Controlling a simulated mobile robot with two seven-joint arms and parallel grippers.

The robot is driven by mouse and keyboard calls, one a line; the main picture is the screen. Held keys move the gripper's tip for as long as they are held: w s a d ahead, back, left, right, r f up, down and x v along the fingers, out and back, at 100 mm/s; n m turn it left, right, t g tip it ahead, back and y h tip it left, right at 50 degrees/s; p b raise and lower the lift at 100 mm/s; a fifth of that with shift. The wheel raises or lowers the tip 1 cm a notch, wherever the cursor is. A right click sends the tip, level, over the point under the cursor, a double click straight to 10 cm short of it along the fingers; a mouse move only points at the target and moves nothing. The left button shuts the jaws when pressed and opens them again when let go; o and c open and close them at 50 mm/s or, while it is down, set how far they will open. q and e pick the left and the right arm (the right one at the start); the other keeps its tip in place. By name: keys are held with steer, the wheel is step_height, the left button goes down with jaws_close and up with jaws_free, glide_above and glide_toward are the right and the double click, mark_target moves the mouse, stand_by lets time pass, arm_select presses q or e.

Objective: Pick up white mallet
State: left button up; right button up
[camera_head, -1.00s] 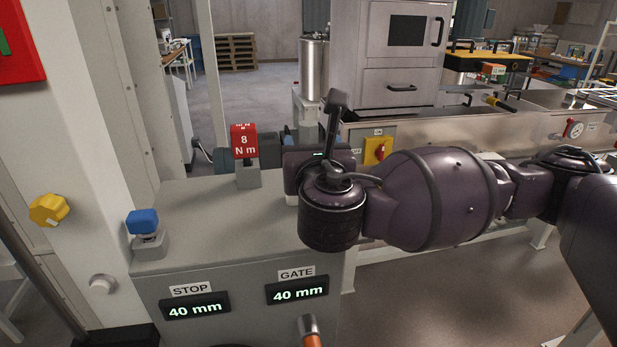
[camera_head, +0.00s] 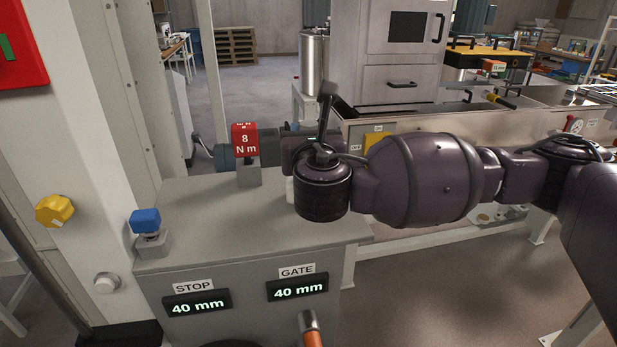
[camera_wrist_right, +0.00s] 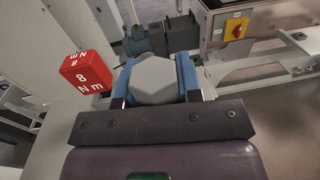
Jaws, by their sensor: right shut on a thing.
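A pale grey-white, six-sided thing (camera_wrist_right: 154,80), which I take to be the white mallet, sits between the blue-padded fingers of my right gripper (camera_wrist_right: 160,88) in the right wrist view. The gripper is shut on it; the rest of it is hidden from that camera. In the head view my right gripper (camera_head: 300,152) is over the back right of the grey cabinet top, its fingers mostly hidden behind my wrist. A small white patch (camera_head: 290,190) shows beside the wrist; I cannot tell if it is part of the mallet. My left gripper is not in view.
A red "8 N m" block (camera_head: 245,139) stands on the grey cabinet (camera_head: 200,215), left of the gripper. A blue-topped knob (camera_head: 146,221) is at its front left. A yellow switch (camera_head: 377,141) is behind my arm. An orange handle (camera_head: 313,338) shows at the bottom edge.

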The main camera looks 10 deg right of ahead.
jaws_close()
steer(key=shift+r, duration=0.1)
step_height(320, 180, up, 20)
steer(key=shift+b, duration=0.35)
steer(key=shift+o, duration=1)
jaws_free()
jaws_close()
steer(key=shift+s, duration=0.1)
